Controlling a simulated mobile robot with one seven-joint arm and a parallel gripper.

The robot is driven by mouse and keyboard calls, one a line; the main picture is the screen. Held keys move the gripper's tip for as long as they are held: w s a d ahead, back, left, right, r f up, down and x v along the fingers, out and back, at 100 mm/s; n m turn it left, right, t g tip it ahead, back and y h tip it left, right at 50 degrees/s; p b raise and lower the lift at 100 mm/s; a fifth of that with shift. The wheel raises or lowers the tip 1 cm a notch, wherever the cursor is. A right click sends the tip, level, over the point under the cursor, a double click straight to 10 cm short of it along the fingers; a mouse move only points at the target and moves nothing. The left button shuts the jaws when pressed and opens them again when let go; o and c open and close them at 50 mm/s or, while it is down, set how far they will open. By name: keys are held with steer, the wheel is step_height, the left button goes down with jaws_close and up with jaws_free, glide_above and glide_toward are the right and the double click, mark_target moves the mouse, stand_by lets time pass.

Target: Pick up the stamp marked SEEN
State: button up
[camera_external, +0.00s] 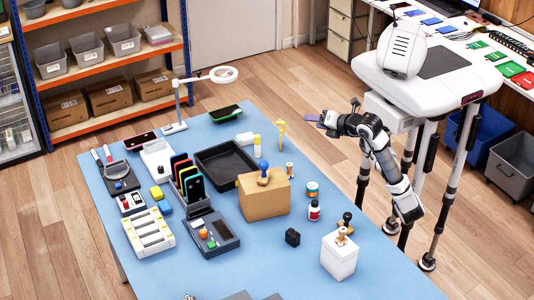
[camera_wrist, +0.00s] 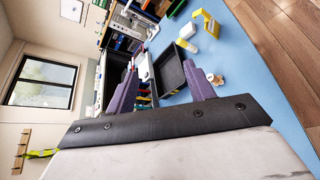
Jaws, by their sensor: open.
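Several hand stamps show in the external view, but no SEEN marking is readable. A blue-handled stamp (camera_external: 263,173) stands on a cardboard box (camera_external: 264,198). A small wooden stamp (camera_external: 289,169) is just right of it. A stamp with a pale wooden handle (camera_external: 341,237) and one with a dark handle (camera_external: 347,219) are on a white box (camera_external: 339,257). My gripper (camera_external: 326,119) is raised by the table's far right edge, apart from all stamps. In the wrist view its purple fingers (camera_wrist: 159,67) are spread and empty; a small wooden-topped item (camera_wrist: 215,79) shows beyond the right finger.
The blue table (camera_external: 270,270) also holds a black tray (camera_external: 226,164), a phone rack (camera_external: 200,206), a magnifier lamp (camera_external: 223,75), a yellow stand (camera_external: 281,133), a red-labelled bottle (camera_external: 314,211) and a black cube (camera_external: 292,237). The table's front right is mostly clear.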

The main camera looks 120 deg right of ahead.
steer(key=w+a+f+n+y, duration=0.2)
steer(key=w+a+f+y, duration=0.3)
steer(key=a+f+y, duration=0.25)
steer(key=n+g+y+p, duration=0.1)
steer(key=n+g+y, duration=0.25)
steer(key=y, duration=0.25)
glide_above(347, 222)
steer(key=d, duration=0.2)
step_height(347, 222, down, 3)
steer(key=shift+g, duration=0.35)
steer(key=f, duration=0.2)
steer(key=f+b, duration=0.1)
steer(key=f, duration=0.5)
steer(key=shift+s+a+f, duration=0.1)
steer(key=shift+s+a, duration=0.1)
steer(key=shift+s, duration=0.1)
steer(key=shift+a+f+b, duration=0.15)
steer(key=shift+f+b, duration=0.1)
steer(key=shift+f, duration=1.3)
steer(key=shift+a+f+b, duration=0.15)
steer(key=shift+f+b, duration=0.05)
steer(key=shift+f, duration=1.3)
steer(key=c, duration=1)
steer(key=shift+r, duration=0.2)
steer(key=shift+c, duration=0.2)
step_height(347, 222, up, 28)
steer(key=p, duration=2.1)
